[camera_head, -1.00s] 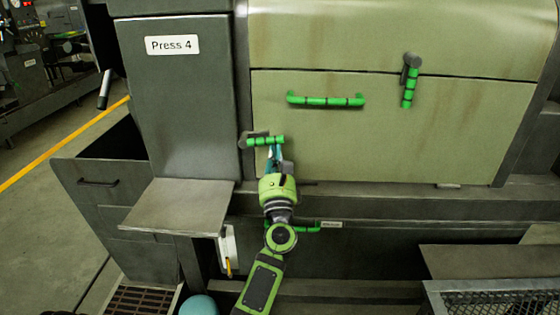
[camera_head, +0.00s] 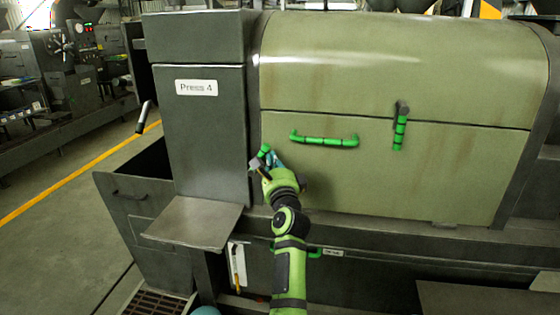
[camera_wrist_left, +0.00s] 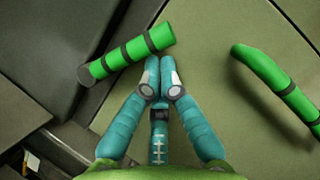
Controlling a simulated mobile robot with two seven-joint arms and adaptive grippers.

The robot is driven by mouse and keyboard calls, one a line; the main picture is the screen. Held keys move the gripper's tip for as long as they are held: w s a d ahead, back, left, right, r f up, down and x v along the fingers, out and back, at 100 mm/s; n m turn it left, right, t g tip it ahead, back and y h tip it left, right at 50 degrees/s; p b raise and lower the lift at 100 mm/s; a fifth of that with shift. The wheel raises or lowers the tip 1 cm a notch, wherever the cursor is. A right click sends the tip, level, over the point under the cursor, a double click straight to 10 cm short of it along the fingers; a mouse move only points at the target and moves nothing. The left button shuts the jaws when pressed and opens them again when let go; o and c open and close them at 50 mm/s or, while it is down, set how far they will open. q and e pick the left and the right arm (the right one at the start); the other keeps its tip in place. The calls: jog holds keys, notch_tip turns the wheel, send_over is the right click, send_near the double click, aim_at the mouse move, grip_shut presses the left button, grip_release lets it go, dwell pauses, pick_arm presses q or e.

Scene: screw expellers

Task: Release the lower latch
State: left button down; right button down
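The lower latch (camera_head: 264,152) is a short green grip with dark bands on a grey base, at the left edge of the pale green panel (camera_head: 350,185). Its grip is tilted in the head view, partly hidden by my left gripper (camera_head: 274,160). In the left wrist view the latch grip (camera_wrist_left: 127,56) lies just beyond and left of my blue fingers (camera_wrist_left: 160,76). The fingertips are together with nothing visible between them. They are close to the grip; I cannot tell whether they touch it. My right gripper is not in view.
A green bar handle (camera_head: 325,140) is on the panel, right of the latch; it also shows in the wrist view (camera_wrist_left: 275,85). Another latch (camera_head: 400,130) hangs upright farther right. A grey shelf (camera_head: 195,222) juts out at lower left.

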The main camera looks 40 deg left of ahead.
aim_at(263, 151)
pick_arm(q)
jog(key=shift+s+a+r+p, duration=0.35)
jog(key=shift+a+r+p, duration=0.2)
jog(key=shift+p, duration=0.05)
jog(key=shift+s+a+r+p, duration=0.35)
jog(key=shift+a+r+p, duration=0.2)
jog(key=shift+p, duration=0.05)
